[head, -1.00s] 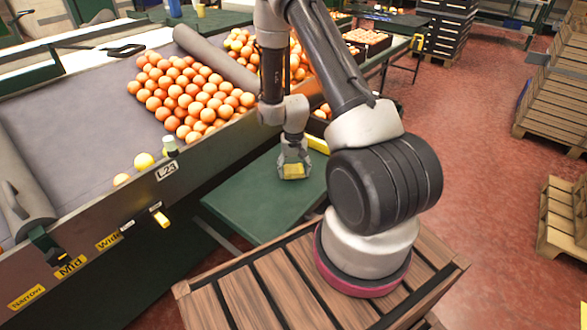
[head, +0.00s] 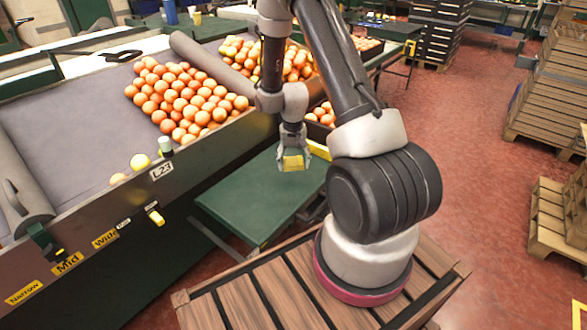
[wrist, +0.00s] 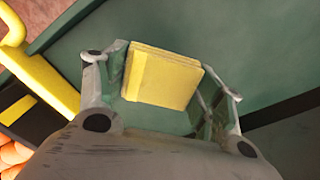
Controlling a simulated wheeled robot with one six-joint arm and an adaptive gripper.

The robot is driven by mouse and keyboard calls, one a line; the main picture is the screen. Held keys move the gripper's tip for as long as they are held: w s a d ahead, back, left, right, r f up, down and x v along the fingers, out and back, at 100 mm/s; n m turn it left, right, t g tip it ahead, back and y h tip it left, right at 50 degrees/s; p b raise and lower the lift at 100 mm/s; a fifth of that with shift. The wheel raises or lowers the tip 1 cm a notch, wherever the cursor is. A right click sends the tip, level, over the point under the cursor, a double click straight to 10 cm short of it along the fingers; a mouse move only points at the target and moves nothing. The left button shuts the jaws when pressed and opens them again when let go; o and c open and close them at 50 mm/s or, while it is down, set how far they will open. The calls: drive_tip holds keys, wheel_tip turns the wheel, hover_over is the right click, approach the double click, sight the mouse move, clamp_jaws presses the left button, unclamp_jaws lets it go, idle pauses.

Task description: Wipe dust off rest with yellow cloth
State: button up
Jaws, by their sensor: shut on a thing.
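My gripper (head: 292,157) is shut on a folded yellow cloth (head: 293,164) and points down over the green rest (head: 245,195), a flat board beside the sorting table. In the wrist view the cloth (wrist: 162,78) sits between the two fingers, with the plain green surface (wrist: 250,45) behind it. The cloth appears held a little above the rest. I cannot make out any dust on the rest in either view.
The sloped sorting table (head: 60,130) with many oranges (head: 185,100) runs along the left. A slatted wooden surface (head: 245,300) lies in front. Pallets (head: 555,110) stand at the right, with open red floor between.

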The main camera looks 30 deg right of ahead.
drive_tip(key=shift+r, duration=1.35)
